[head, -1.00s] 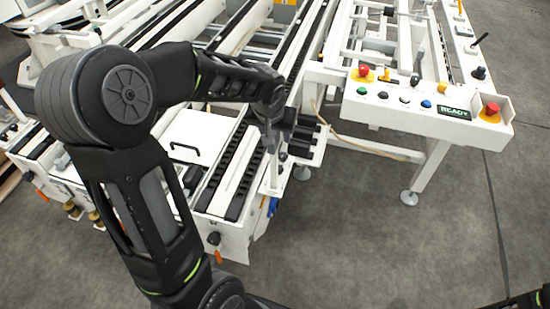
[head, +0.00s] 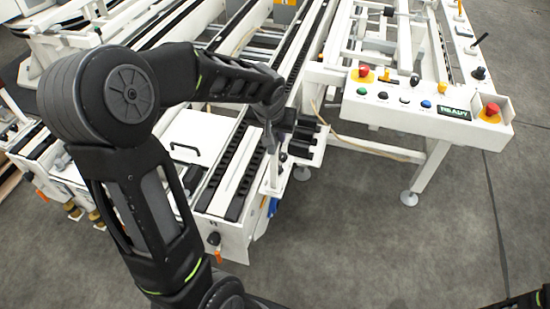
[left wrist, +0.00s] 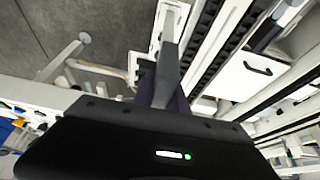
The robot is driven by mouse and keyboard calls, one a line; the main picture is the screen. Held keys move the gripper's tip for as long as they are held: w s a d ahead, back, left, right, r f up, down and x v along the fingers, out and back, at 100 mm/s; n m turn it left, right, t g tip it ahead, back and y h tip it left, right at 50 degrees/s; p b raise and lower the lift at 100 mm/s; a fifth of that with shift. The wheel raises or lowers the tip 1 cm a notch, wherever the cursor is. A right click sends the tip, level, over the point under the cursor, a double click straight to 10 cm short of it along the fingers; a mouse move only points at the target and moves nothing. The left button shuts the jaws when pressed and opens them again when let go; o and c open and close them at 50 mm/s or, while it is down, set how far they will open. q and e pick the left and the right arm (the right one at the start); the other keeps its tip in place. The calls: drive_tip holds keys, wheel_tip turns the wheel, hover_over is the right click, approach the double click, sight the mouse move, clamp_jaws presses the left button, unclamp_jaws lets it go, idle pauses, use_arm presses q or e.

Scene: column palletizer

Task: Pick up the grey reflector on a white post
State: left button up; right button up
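My left gripper (head: 270,143) hangs fingers-down over the near end of the conveyor, at the top of a thin white post (head: 273,177). The grey reflector cannot be made out; the gripper covers the top of the post. In the left wrist view the gripper fingers (left wrist: 165,75) overlap in one narrow grey shape in front of the white frame. I cannot tell whether they are open or shut, or touch the reflector.
A white control panel (head: 418,101) with red stop buttons and a READY display stands to the right. Dark roller blocks (head: 308,135) sit close beside the gripper on its right. A white cover with a black handle (head: 187,148) lies to its left. Grey floor is free at front right.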

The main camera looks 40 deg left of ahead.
use_arm(q)
clamp_jaws()
idle(0.7)
drive_tip(key=shift+r, duration=0.15)
wheel_tip(320, 180, up, 10)
drive_tip(key=shift+f+p, duration=0.1)
drive_tip(key=shift+p, duration=0.35)
idle(0.8)
